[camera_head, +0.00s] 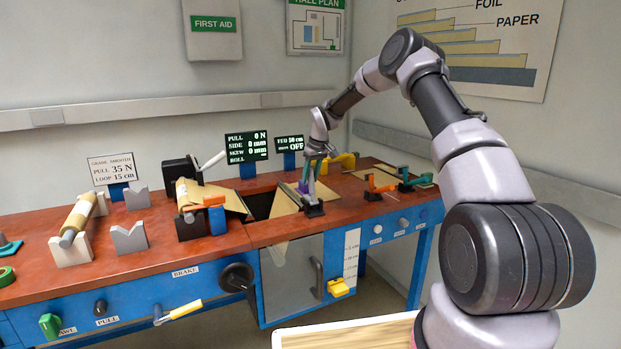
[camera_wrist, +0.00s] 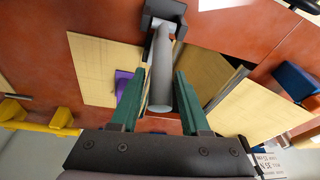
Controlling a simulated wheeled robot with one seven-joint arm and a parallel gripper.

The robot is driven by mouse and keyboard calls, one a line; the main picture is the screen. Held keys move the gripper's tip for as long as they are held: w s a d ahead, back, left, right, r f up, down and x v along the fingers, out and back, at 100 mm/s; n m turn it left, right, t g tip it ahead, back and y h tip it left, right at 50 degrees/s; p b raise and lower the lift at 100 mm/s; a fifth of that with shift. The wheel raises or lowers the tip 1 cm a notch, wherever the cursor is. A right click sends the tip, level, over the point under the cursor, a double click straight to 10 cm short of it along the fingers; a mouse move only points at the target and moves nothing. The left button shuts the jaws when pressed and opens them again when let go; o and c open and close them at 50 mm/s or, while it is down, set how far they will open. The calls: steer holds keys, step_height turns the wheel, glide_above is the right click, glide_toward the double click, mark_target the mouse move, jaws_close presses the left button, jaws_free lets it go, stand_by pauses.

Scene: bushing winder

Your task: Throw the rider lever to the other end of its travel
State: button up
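A grey rod-like lever (camera_wrist: 162,75) rises from a dark base block in the wrist view; I take it for the rider lever, though no label on it is readable. Its dark base (camera_head: 314,210) shows on the red bench top in the head view. My gripper (camera_wrist: 160,95) has its green fingers on both sides of the lever, with narrow gaps, so it appears open around it. In the head view my gripper (camera_head: 314,168) points down over this base. The lever is mostly hidden there by the fingers.
A purple piece (camera_wrist: 122,82) and tan sheets (camera_wrist: 98,68) lie close by. Orange (camera_head: 378,186) and green (camera_head: 412,180) fixtures stand to the right. The winder with a pale arm (camera_head: 212,160) stands left. The display (camera_head: 246,147) reads pull 0 N.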

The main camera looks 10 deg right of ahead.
steer(key=shift+o, duration=0.3)
steer(key=v, duration=1)
steer(key=shift+s+r, duration=0.15)
steer(key=shift+r, duration=0.2)
